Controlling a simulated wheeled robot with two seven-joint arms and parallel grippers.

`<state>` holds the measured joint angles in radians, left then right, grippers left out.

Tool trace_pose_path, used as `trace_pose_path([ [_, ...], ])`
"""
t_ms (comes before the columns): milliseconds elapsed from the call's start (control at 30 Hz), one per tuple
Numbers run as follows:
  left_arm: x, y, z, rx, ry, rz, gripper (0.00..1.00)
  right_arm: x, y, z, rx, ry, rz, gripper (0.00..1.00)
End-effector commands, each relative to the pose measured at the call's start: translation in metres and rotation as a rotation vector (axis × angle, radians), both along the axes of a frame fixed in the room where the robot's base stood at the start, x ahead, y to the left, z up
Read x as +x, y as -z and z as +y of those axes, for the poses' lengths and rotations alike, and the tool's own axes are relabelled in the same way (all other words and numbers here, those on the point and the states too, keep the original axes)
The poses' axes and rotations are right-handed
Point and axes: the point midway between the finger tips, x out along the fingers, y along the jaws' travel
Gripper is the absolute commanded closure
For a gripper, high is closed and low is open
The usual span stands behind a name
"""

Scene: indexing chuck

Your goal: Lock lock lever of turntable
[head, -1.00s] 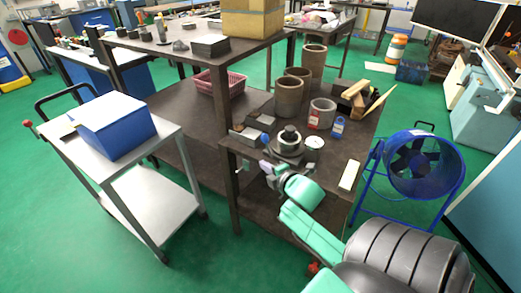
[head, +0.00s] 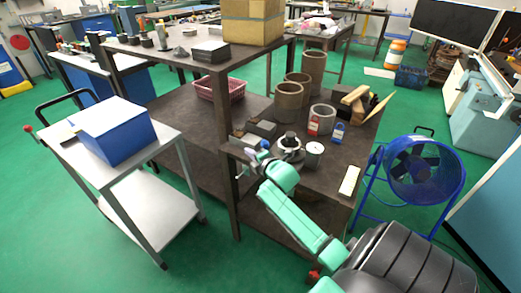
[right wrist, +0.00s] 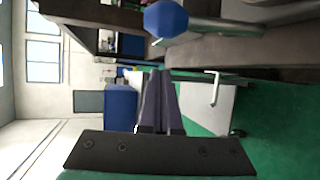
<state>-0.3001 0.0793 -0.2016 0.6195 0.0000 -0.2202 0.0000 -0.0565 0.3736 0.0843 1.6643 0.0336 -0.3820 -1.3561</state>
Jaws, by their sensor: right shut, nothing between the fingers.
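The turntable with its round chuck (head: 291,144) stands on the workbench's lower shelf, left of a white-topped round part. A blue ball knob (right wrist: 165,19) on a grey rod, apparently the lock lever, shows large at the top of the right wrist view. In the head view a small blue spot (head: 265,143) beside my gripper seems to be this knob. My right gripper (right wrist: 158,75) is shut and empty; the knob is close to its fingertips but looks apart from them. In the head view the gripper (head: 253,153) is left of the turntable. My left gripper is not in view.
A dark bench post (head: 229,150) stands just left of my right gripper. Red (head: 313,125) and blue (head: 338,131) small items and several brown cylinders stand behind the turntable. A trolley with a blue box (head: 117,130) is at left, a blue fan (head: 420,170) at right.

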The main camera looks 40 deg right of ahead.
Motion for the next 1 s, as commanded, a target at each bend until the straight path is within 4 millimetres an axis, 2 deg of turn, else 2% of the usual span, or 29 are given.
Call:
trace_pose_path([
  [33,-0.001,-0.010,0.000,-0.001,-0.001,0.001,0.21,-0.008,-0.007,-0.012,-0.007,0.003,0.007,1.00],
  [100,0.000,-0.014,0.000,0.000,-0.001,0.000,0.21,-0.013,-0.009,-0.021,-0.007,0.003,0.006,1.00],
  [233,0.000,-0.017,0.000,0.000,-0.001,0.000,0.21,-0.018,-0.010,-0.031,-0.006,0.001,0.004,1.00],
  [633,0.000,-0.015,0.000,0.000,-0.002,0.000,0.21,-0.019,-0.009,-0.033,-0.003,0.002,0.000,1.00],
  [1000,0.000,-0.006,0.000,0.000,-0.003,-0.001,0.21,-0.021,-0.010,-0.033,0.013,0.002,-0.056,1.00],
])
